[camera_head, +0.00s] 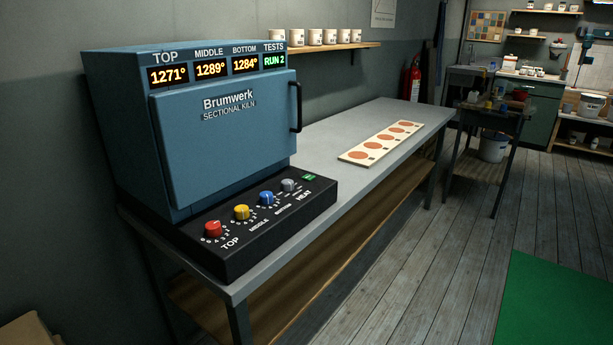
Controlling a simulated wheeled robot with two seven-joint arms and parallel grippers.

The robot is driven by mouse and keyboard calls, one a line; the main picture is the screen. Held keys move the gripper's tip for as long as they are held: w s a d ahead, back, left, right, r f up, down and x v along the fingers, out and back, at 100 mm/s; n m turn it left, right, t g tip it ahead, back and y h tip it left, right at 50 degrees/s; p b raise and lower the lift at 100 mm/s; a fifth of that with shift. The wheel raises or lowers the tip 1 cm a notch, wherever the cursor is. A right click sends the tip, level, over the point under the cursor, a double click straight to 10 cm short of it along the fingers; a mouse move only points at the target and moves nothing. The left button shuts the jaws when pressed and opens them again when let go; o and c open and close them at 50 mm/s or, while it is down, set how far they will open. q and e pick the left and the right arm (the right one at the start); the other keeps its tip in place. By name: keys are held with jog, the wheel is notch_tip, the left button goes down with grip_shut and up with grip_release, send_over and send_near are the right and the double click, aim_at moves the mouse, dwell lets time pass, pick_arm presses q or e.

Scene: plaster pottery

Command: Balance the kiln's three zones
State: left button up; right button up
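The blue Brumwerk sectional kiln (220,150) stands on the left end of the grey table, its door closed. Its displays read TOP 1271° (168,75), MIDDLE 1289° (211,69), BOTTOM 1284° (245,64) and TESTS RUN 2 (274,60). The black control panel (290,222) in front carries a red TOP knob (213,229), a yellow MIDDLE knob (242,212), a blue BOTTOM knob (266,198), a grey knob (289,186) and a green button (309,177) near the word HEAT. The knob settings are too small to read. Neither gripper is in view.
A pale board with several orange discs (380,141) lies on the table (331,131) right of the kiln. White cups (315,37) stand on a wall shelf behind. A cart (478,135) stands beyond the table. The wooden floor (420,260) in front is clear, with a green mat (560,300) at right.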

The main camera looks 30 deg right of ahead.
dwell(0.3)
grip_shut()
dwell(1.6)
